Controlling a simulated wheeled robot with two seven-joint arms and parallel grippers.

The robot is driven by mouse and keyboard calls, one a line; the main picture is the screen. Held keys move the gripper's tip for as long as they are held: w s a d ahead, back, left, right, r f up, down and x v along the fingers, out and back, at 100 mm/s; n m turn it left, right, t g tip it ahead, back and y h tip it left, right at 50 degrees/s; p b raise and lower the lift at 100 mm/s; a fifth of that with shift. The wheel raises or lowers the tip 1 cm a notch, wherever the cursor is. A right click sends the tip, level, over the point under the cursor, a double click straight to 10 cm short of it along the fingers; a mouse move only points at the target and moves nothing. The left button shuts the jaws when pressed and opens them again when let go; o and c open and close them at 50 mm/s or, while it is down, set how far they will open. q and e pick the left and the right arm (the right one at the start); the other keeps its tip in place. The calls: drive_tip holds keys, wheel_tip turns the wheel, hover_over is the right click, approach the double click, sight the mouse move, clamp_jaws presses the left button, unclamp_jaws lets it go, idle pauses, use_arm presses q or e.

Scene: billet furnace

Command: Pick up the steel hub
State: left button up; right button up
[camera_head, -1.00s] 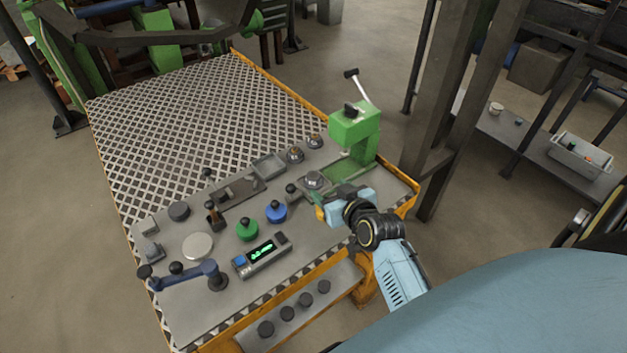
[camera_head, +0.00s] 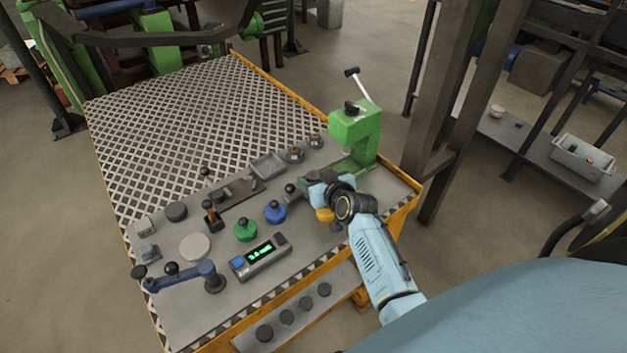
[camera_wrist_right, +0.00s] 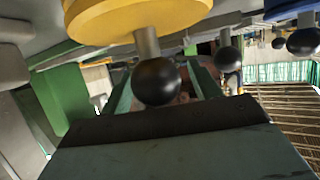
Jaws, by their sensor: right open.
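In the head view my right gripper (camera_head: 312,184) is low over the tabletop, in front of the green press (camera_head: 358,132). It is open. It covers the spot where a round grey stepped part, probably the steel hub, stood earlier; that part is now hidden. In the right wrist view my gripper (camera_wrist_right: 165,110) shows at the bottom centre. A black ball knob under a yellow disc (camera_wrist_right: 130,15) hides much of the space between the fingers. I cannot make out a hub there. My left gripper is not in view.
A yellow knobbed weight (camera_head: 325,215) is close beside my right gripper. Blue (camera_head: 275,212) and green (camera_head: 246,230) knobbed weights, a digital display box (camera_head: 262,257) and a grey tray (camera_head: 267,166) are to its left. Two small brass-topped parts (camera_head: 295,155) stand behind. The mesh surface (camera_head: 200,120) is clear.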

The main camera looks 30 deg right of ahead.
drive_tip(key=shift+c, duration=0.3)
drive_tip(key=c, duration=1.2)
drive_tip(key=shift+r, duration=0.15)
clamp_jaws()
